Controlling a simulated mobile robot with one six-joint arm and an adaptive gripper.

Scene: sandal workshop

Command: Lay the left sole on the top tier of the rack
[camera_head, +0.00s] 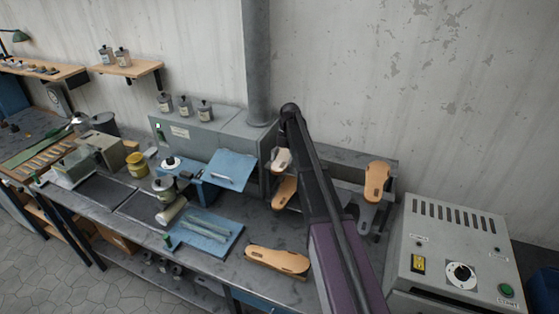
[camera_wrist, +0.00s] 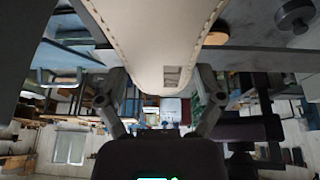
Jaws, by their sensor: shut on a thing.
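A pale cream piece with a stitched rim (camera_wrist: 165,40), which looks like a sole, fills the upper middle of the wrist view. My gripper (camera_wrist: 161,80) is shut on it, one finger at each side. In the head view a pale sole-shaped piece (camera_head: 281,160) shows left of my arm, and my gripper is hidden there. The grey rack (camera_head: 368,216) stands at the back right, partly covered by my arm. A tan sole (camera_head: 376,180) rests high on its right side. Another tan sole (camera_head: 285,193) shows lower, left of my arm.
A tan sole (camera_head: 277,261) lies on the bench's front edge. A blue mat (camera_head: 205,232) with tools lies left of it. A grey machine (camera_head: 455,255) stands at right. A vertical pipe (camera_head: 257,65) rises behind. Bench between mat and rack is fairly clear.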

